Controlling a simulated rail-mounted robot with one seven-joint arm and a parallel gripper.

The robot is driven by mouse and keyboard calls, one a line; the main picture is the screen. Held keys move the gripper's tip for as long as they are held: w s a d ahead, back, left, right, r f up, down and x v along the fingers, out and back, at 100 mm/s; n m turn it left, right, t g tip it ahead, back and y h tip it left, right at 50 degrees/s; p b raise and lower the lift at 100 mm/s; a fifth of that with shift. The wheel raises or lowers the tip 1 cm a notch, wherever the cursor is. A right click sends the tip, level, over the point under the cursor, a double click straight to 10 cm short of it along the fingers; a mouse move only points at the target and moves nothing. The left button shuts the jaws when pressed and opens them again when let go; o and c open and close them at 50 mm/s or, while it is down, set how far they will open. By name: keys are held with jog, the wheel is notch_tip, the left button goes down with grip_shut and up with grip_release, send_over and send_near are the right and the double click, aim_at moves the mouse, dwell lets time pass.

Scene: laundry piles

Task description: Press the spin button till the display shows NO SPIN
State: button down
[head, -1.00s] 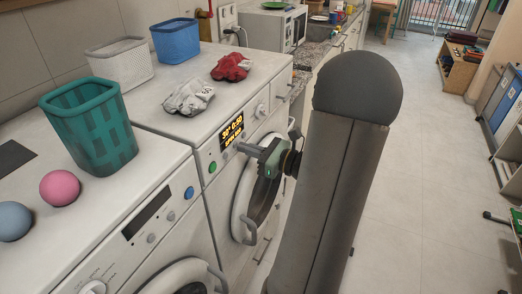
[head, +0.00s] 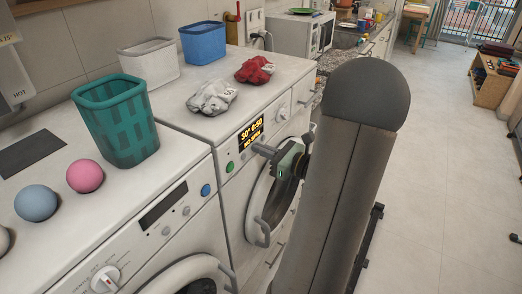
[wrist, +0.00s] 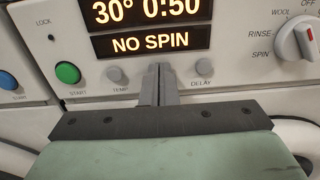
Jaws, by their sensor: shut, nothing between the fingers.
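The display (wrist: 152,27) of the far washing machine is lit in the wrist view and reads 30° 0:50 with NO SPIN below. It also shows in the head view (head: 251,132). My gripper (wrist: 159,70) is shut and empty, its fingertips at the panel just under the display, between the TEMP button (wrist: 120,73) and the DELAY button (wrist: 203,67). The fingers hide the spot between these buttons, so the spin button is not visible. I cannot tell whether the tips touch it. The head view shows my gripper (head: 256,148) at the same panel.
A green START button (wrist: 68,73) and a program dial (wrist: 303,38) flank the display. The near washing machine (head: 120,240) carries a teal basket (head: 115,120) and several balls. Red cloth (head: 255,70) and grey cloth (head: 214,96) lie above the panel. The floor at right is mostly clear.

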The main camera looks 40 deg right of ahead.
jog(key=shift+w+a+r, duration=0.2)
jog(key=shift+w+a, duration=0.05)
jog(key=shift+w, duration=0.05)
jog(key=b+v, duration=0.1)
jog(key=v, duration=1.3)
jog(key=shift+s+d+f, duration=0.2)
jog(key=shift+s+d, duration=0.1)
jog(key=shift+d, duration=0.05)
